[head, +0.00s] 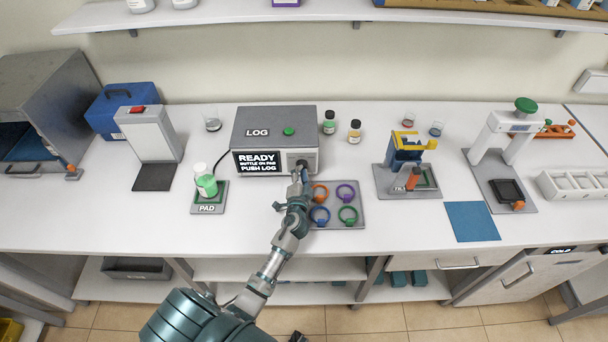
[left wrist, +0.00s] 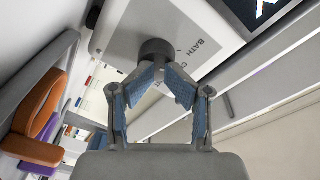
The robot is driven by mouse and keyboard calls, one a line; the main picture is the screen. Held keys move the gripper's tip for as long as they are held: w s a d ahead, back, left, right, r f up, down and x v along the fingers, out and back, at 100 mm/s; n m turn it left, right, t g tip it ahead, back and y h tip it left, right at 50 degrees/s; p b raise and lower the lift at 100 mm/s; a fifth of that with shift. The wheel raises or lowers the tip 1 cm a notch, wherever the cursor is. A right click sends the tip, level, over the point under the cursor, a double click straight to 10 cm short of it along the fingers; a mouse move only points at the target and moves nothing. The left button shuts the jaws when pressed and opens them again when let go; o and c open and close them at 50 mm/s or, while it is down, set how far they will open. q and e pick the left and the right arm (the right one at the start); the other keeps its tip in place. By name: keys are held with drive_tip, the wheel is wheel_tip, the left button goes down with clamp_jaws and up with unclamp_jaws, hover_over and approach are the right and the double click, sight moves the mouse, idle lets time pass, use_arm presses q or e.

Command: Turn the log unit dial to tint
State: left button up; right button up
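The log unit (head: 240,125) is a grey box on the bench with a "LOG" label, a green button and a screen reading "READY, BOTTLE ON PAD, PUSH LOG". Its dark round dial (head: 301,163) is at the lower right of its front. My left gripper (head: 299,176) is right in front of the dial. In the left wrist view the dial (left wrist: 155,47) is just beyond the fingertips (left wrist: 160,68), which come nearly together at it. "BATH" shows beside it; the other lettering is partly hidden. Whether the fingers grip the dial is unclear.
A pad (head: 209,208) with a green bottle (head: 206,186) stands left of the unit. A tray (head: 357,216) with coloured rings is close to my left gripper's right. Two small bottles (head: 329,122) (head: 354,132) stand right of the unit. Bare bench lies in front of the pad.

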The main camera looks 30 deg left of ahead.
use_arm(q)
drive_tip(key=shift+o, duration=0.7)
drive_tip(key=shift+w+a+f, duration=0.2)
drive_tip(key=shift+a+f, duration=0.15)
drive_tip(key=shift+a, duration=0.05)
drive_tip(key=shift+w+a+f, duration=0.2)
drive_tip(key=shift+a, duration=0.15)
drive_tip(key=shift+s+r, duration=0.1)
drive_tip(key=shift+s, duration=0.1)
drive_tip(key=shift+d+r, duration=0.1)
drive_tip(key=shift+d, duration=0.7)
drive_tip(key=shift+s+d, duration=0.2)
drive_tip(key=v, duration=1)
drive_tip(key=shift+s+a, duration=0.3)
drive_tip(key=shift+s, duration=0.05)
drive_tip(key=shift+s+d, duration=0.35)
drive_tip(key=shift+d, duration=0.3)
use_arm(e)
drive_tip(key=shift+w+a+r, duration=0.1)
drive_tip(key=shift+w+a, duration=0.1)
